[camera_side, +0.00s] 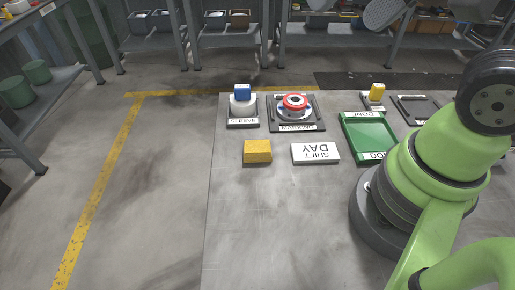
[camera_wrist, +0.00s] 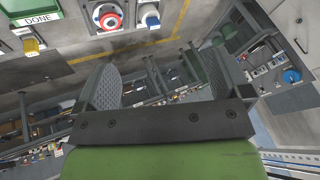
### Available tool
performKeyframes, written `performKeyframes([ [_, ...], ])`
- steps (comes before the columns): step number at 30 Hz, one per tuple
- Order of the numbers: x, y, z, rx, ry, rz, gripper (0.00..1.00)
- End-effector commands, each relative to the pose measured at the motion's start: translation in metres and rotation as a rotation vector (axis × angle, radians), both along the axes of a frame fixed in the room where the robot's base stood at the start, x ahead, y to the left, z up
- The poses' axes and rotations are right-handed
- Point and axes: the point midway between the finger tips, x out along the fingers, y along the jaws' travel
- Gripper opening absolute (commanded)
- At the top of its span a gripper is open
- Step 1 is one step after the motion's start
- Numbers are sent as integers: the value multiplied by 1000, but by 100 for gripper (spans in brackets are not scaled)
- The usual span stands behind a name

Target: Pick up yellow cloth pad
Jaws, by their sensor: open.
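A yellow-orange block-shaped pad (camera_side: 257,151) lies on the bare grey table, left of the white SHIFT DAY plate. A smaller yellow piece (camera_side: 376,90) stands on a small dark labelled plate at the back right; it also shows in the wrist view (camera_wrist: 31,46). I cannot tell from texture which of the two is cloth. My gripper (camera_wrist: 161,78) is open and empty, its two grey perforated fingers wide apart. It is raised high above the table, near the top right of the side view, away from both yellow things.
A blue block (camera_side: 242,90) sits on a white round piece on the SLEEVE plate. A red ring (camera_side: 295,101) sits on the machine fixture. A green tray (camera_side: 369,150) marked DONE lies right of it. The front left of the table is clear.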

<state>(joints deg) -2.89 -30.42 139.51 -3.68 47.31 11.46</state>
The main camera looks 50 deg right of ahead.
Motion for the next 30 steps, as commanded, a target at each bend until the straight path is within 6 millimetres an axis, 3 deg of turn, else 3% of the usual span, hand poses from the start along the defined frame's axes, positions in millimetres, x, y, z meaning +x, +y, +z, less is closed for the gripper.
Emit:
performKeyframes([
  [8,66,12,-61,-33,233,-164,96],
  [13,93,27,-117,-68,337,-247,96],
  [19,104,43,-176,-101,417,-315,96],
  [30,106,46,-227,-112,449,-346,96],
])
